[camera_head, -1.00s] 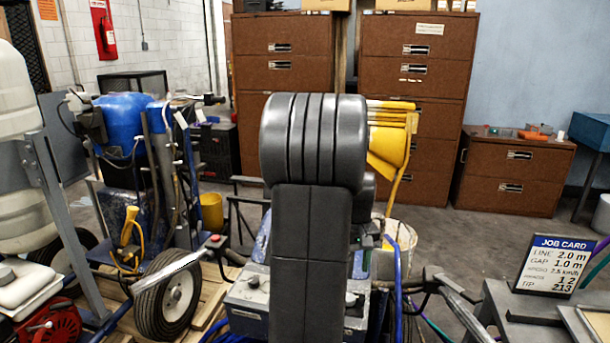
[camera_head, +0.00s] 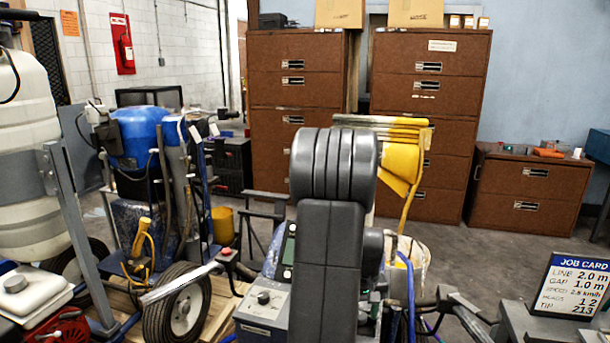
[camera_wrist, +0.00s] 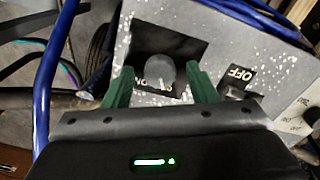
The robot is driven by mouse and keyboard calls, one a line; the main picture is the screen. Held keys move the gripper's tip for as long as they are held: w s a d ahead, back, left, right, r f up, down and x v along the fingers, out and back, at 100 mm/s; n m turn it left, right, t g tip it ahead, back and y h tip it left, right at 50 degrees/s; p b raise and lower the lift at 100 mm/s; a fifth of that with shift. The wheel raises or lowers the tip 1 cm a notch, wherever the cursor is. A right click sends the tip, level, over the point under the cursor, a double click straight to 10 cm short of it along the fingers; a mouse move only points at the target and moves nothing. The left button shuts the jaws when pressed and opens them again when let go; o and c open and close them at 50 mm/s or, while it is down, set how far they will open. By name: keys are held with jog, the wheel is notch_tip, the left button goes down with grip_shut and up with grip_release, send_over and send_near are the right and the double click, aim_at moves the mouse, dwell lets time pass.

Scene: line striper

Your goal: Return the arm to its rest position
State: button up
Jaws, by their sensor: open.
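My gripper (camera_wrist: 159,74) is open in the wrist view, with green fingers apart on either side of a dark round knob (camera_wrist: 160,75). The knob sits in a black patch on a paint-speckled grey panel (camera_wrist: 205,45). An ON label is partly hidden by the knob, and an OFF label with a switch is to its right. I cannot tell whether the fingers touch the knob. My arm (camera_head: 333,220) stands upright in the middle of the head view and hides my gripper there.
A blue striper machine (camera_head: 140,140) stands left, with a wheel (camera_head: 180,305) near the front. Brown cabinets (camera_head: 430,90) line the back. A yellow funnel-like part (camera_head: 400,165) is behind my arm. A job card (camera_head: 573,287) stands at right. Clear floor (camera_head: 490,250) lies right of centre.

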jog(key=shift+r, duration=0.1)
notch_tip(320, 180, up, 13)
jog(key=p, duration=0.1)
notch_tip(320, 180, down, 14)
jog(key=shift+r+b, duration=0.15)
jog(key=shift+b, duration=0.4)
jog(key=shift+r+m, duration=0.15)
jog(key=shift+m, duration=0.25)
jog(key=m, duration=0.4)
jog(key=shift+r, duration=0.1)
jog(key=m+b, duration=0.1)
jog(key=m, duration=0.6)
jog(key=shift+b, duration=0.35)
notch_tip(320, 180, up, 7)
jog(key=shift+r+p, duration=0.2)
jog(key=shift+p, duration=0.2)
jog(key=shift+r, duration=0.1)
